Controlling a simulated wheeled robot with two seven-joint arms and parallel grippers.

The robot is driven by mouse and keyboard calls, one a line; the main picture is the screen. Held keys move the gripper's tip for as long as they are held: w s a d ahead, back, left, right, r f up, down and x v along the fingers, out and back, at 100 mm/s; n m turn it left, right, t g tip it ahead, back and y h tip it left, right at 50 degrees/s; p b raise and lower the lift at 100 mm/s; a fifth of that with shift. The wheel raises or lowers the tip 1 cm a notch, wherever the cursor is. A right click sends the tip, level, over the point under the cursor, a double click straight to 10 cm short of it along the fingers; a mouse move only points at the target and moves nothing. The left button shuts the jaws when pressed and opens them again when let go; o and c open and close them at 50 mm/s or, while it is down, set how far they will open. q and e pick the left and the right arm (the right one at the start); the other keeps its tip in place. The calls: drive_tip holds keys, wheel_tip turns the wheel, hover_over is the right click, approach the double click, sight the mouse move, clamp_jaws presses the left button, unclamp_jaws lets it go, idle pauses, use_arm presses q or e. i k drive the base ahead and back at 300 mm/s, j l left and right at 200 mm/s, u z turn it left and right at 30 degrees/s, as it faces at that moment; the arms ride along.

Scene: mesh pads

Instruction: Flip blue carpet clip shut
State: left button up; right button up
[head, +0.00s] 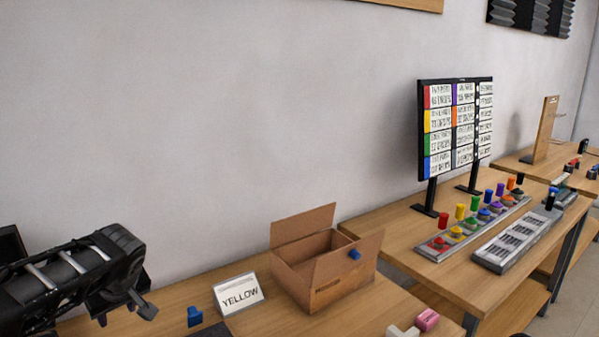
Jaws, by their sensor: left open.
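A small blue piece (194,316) stands on the near table, left of the YELLOW sign; it may be the blue carpet clip, but it is too small to tell whether it is open or shut. Another small blue piece (354,254) shows against the cardboard box's right flap. No carpet can be made out. My left gripper (142,306) is open at the lower left, left of the first blue piece and apart from it in the picture. Its fingers are partly hidden by its own body. My right gripper is out of view.
A white YELLOW sign (239,295) stands beside an open cardboard box (322,272). A pink block (427,320) and a pale piece (402,331) lie at the front edge of the picture. Another table farther right holds colored pegs (475,203), a grey panel (517,240) and a chart board (455,130).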

sight(195, 317)
drive_tip(key=k+l, duration=0.2)
drive_tip(key=l, duration=0.2)
drive_tip(key=k+l, duration=0.45)
drive_tip(key=l, duration=0.3)
